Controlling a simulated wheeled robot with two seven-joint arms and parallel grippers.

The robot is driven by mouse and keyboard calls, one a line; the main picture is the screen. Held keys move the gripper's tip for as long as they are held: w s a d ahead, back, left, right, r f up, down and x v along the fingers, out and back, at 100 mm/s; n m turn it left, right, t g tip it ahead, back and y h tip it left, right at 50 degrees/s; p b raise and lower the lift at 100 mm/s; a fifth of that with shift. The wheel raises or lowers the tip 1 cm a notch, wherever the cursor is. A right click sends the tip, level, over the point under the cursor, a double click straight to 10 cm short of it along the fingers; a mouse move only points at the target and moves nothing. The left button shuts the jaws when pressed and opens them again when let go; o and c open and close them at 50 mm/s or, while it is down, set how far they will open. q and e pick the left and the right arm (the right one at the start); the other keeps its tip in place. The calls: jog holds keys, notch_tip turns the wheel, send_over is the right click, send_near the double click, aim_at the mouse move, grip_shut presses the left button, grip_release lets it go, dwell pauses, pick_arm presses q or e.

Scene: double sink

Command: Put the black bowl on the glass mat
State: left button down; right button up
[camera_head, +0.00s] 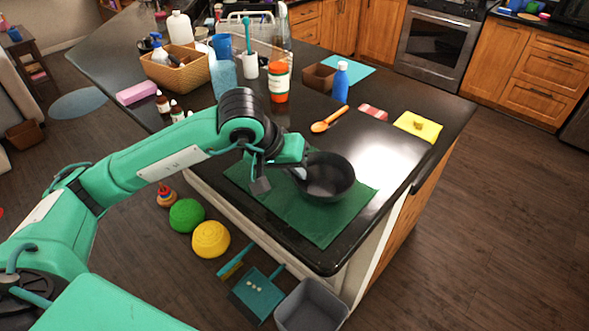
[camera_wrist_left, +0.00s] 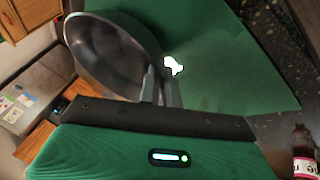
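The black bowl (camera_head: 328,178) is upright at the green glass mat (camera_head: 320,225), over its upper right part; I cannot tell whether it rests on the mat or hangs just above it. My left gripper (camera_head: 300,172) is at the bowl's left rim. In the left wrist view, the bowl (camera_wrist_left: 115,55) fills the upper left, and the gripper's fingers (camera_wrist_left: 161,88) are close together with the rim between them, one inside and one outside. The mat (camera_wrist_left: 240,75) shows beside and beyond them. My right gripper is not in view.
A wicker basket (camera_head: 180,72) is farther left. The counter's front edge is close to the mat.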

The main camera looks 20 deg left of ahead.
pick_arm(q)
jog(key=c, duration=1.6)
grip_release()
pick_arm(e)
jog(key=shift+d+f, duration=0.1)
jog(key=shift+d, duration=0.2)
